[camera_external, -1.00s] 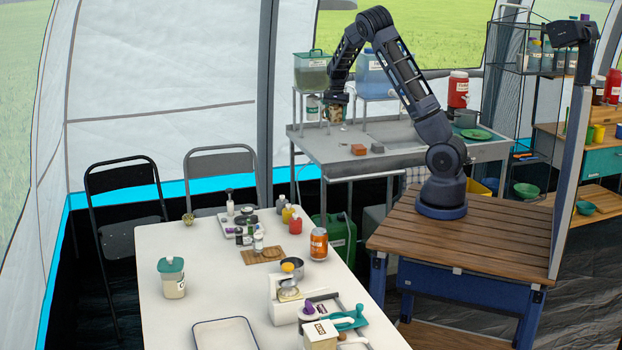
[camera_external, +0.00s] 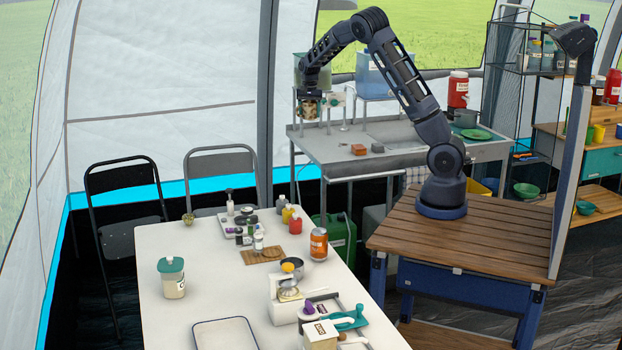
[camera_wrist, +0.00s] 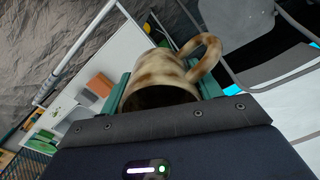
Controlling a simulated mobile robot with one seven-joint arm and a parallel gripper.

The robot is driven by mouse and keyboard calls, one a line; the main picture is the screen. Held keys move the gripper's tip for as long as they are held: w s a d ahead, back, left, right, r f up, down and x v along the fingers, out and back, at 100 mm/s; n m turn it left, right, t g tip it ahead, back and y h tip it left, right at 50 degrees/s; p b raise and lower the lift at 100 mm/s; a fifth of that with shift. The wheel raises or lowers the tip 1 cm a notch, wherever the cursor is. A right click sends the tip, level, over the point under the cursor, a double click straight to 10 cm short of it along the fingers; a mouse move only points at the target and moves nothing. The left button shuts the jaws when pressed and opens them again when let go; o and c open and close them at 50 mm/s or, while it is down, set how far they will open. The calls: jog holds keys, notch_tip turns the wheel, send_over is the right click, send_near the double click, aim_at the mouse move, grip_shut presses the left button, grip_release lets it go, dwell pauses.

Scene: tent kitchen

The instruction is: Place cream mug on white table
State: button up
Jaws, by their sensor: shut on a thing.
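The cream mug (camera_wrist: 158,80) has brown mottling and a loop handle on the right in the wrist view. My gripper (camera_wrist: 160,95) is shut on the mug, with its green fingers on either side of the body. In the external view my gripper (camera_external: 309,98) holds the mug (camera_external: 309,110) in the air, near the left end of the grey metal sink table. The white table (camera_external: 218,290) stands at the front left, below and to the left of the mug, apart from it.
The white table carries a jar with a green lid (camera_external: 172,278), an orange can (camera_external: 318,244), a red bottle (camera_external: 295,223), a blue-rimmed tray (camera_external: 225,334) and several small bottles. Its left middle is bare. Two folding chairs (camera_external: 222,175) stand behind it. Water containers (camera_external: 372,75) stand above the sink table.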

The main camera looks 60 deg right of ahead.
jog(key=w+a+f+n, duration=0.15)
jog(key=w+a, duration=0.35)
jog(key=a, duration=0.6)
jog(key=w+a+n, duration=0.3)
jog(key=w+a, duration=0.2)
jog(key=a, duration=0.5)
jog(key=n, duration=1.1)
send_over(202, 247)
notch_tip(202, 247, down, 4)
notch_tip(202, 247, down, 20)
jog(key=shift+s+r, duration=0.1)
jog(key=shift+r, duration=0.1)
jog(key=shift+f, duration=0.15)
jog(key=o, duration=1)
